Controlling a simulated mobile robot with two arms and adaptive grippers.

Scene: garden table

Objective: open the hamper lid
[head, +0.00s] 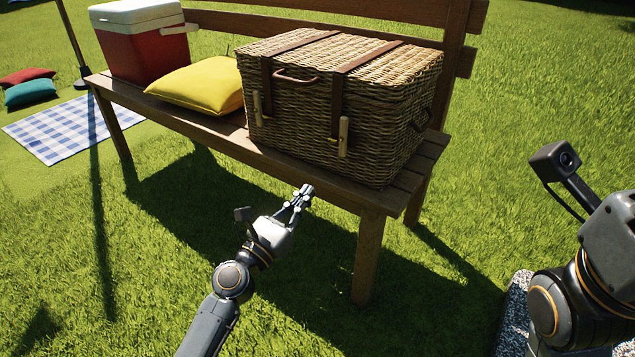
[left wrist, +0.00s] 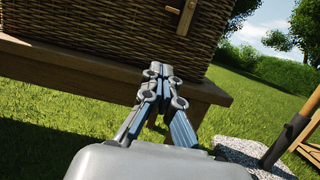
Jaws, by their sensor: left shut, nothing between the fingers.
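The wicker hamper (head: 300,128) stands on the right end of a wooden bench, its lid down. Two brown leather straps run over the lid and down the front, each with a wooden toggle (head: 343,137) at its lower end. A small brown handle (head: 295,78) sits at the front near the lid. My left gripper (head: 306,190) is shut and empty, in front of and below the bench's front edge, apart from the hamper. In the left wrist view its closed fingers (left wrist: 160,75) show before the bench edge and the hamper's lower front (left wrist: 110,35). My right gripper's fingers are out of view.
The bench (head: 230,141) also holds a yellow cushion (head: 205,85) left of the hamper and a red cooler (head: 145,55) with a white lid. A checked blanket (head: 70,128) and two cushions lie on the grass at left.

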